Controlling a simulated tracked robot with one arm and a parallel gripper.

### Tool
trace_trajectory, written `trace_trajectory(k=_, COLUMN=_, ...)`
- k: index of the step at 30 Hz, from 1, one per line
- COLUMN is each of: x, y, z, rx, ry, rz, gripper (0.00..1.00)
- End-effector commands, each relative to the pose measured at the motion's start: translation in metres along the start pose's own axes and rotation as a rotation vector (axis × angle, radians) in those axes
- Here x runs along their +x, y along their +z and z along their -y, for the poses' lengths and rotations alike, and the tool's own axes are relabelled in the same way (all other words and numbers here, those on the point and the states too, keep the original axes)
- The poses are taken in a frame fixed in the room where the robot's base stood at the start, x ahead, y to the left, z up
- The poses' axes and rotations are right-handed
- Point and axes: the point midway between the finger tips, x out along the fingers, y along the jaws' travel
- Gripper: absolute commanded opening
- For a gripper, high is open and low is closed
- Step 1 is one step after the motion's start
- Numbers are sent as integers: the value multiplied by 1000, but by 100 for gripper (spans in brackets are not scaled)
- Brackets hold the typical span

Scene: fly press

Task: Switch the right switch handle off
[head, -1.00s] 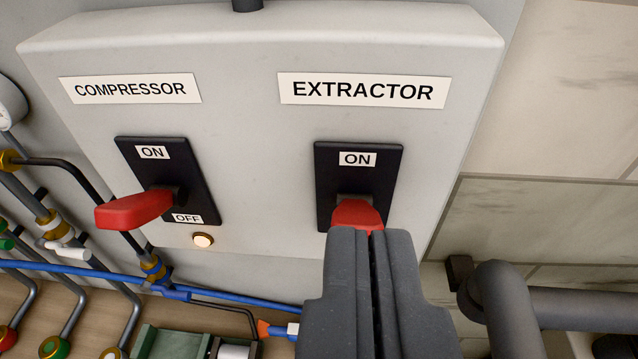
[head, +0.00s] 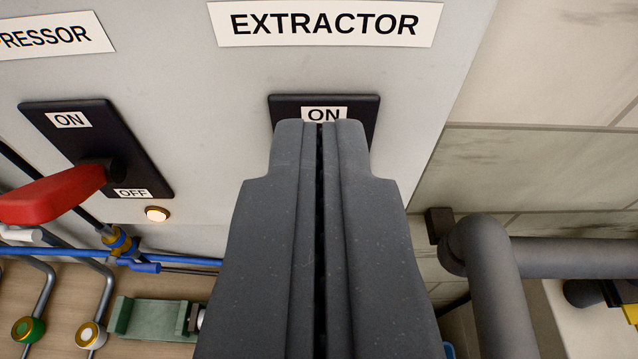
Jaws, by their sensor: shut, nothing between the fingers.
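The right switch has a black plate (head: 360,104) under the EXTRACTOR label (head: 325,24). Its ON tag (head: 324,114) shows just above my gripper's tips. My gripper (head: 320,126) is shut and empty, and it covers the lower part of this plate. The right switch's red handle is hidden behind my gripper, so its position and any contact cannot be told. The left switch (head: 95,145), with ON and OFF tags, has a red handle (head: 55,193) that sticks out towards the lower left.
The grey cabinet (head: 190,70) carries both switches. A lit round lamp (head: 157,214) sits below the left switch. Thick grey pipes (head: 490,260) stand at the right near my gripper. Blue and grey pipes with valves run at the lower left.

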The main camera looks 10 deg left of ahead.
Motion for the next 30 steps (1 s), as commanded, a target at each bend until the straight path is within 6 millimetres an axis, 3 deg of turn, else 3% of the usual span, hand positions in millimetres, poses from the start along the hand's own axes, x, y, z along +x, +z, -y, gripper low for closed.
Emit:
trace_trajectory(k=13, x=41, y=1, z=1, rx=0, ry=-1, rz=1, gripper=0)
trace_trajectory(k=23, x=55, y=1, z=0, rx=0, ry=-1, rz=1, gripper=0)
trace_trajectory(k=30, x=53, y=6, z=0, rx=0, ry=0, rz=1, gripper=0)
